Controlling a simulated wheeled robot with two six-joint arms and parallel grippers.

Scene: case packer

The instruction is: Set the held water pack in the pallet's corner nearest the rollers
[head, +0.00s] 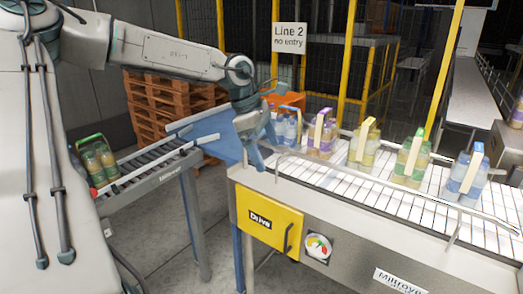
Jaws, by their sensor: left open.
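My left gripper (262,152) is open at the near left end of the white conveyor, pointing down with nothing seen between its fingers. A pack of pale blue bottles with a blue handle (289,128), which looks like a water pack, stands on the conveyor just behind the gripper, partly hidden by it; I cannot tell whether they touch. The rollers (147,168) run at the left, behind my arm. Orange wooden pallets (160,112) are stacked at the back; I cannot see a separate pallet with a free corner. My right gripper is not in view.
Several bottle packs, such as a yellow one (363,146) and a green-handled one (410,162), stand along the white conveyor (340,178). A green pack (98,160) sits on the rollers' left end. A blue sloping plate (215,135) joins rollers and conveyor. Yellow-framed fencing stands behind.

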